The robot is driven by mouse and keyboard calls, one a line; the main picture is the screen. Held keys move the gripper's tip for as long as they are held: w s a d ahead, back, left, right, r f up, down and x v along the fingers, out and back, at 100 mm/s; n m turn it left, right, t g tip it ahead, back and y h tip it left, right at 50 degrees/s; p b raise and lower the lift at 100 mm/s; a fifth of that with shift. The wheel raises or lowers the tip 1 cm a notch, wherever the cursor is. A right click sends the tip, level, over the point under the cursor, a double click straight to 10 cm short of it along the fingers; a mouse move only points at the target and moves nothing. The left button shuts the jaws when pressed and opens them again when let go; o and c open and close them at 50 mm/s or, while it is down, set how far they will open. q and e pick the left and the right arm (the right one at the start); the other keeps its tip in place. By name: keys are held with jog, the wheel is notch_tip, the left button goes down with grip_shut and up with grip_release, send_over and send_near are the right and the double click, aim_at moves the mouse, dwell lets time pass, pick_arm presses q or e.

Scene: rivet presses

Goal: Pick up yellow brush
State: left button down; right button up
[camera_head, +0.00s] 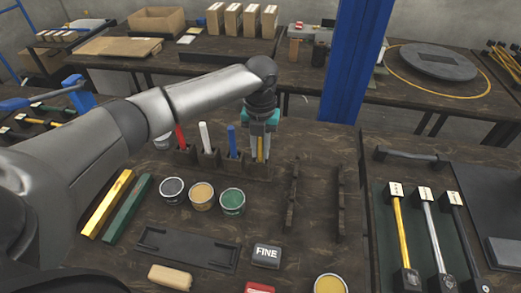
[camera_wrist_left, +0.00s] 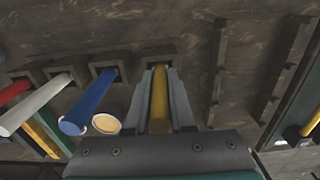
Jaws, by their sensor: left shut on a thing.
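The yellow brush (camera_head: 261,148) stands upright in the rightmost slot of a dark holder (camera_head: 257,170) on the table. My left gripper (camera_head: 261,142) comes down from above and is shut on the brush's handle. In the left wrist view the yellow brush (camera_wrist_left: 159,100) lies between the two grey fingers (camera_wrist_left: 160,95), its lower end in the holder slot (camera_wrist_left: 157,53). Whether its tip still touches the slot floor is hidden. My right gripper is not in view.
Blue (camera_head: 232,140), white (camera_head: 204,136) and red (camera_head: 181,137) brushes stand in neighbouring slots to the left. Open paint cans (camera_head: 232,203) sit in front. Dark racks (camera_head: 291,195) lie to the right. A blue post (camera_head: 352,60) rises behind.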

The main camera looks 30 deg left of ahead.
pick_arm(q)
notch_tip(320, 180, up, 20)
jog(key=p, duration=0.4)
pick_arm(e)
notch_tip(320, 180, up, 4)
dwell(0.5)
